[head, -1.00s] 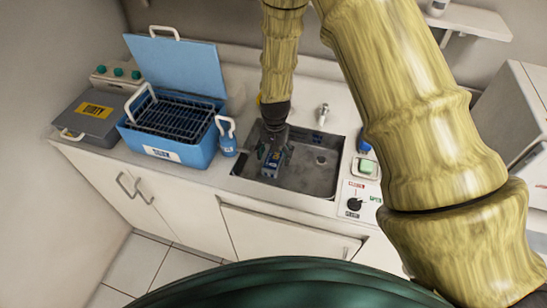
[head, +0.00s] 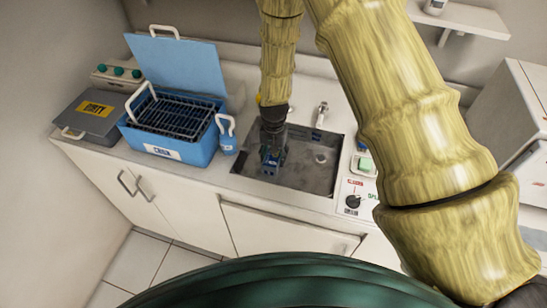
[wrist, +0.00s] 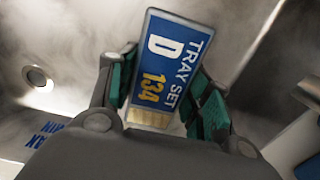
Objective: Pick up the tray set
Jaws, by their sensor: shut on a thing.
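I cannot tell whether the tray set touches the sink floor.
The steel sink (head: 305,178) has walls close around my gripper. A faucet (head: 320,115) stands behind it. A control panel (head: 353,198) is at the right.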

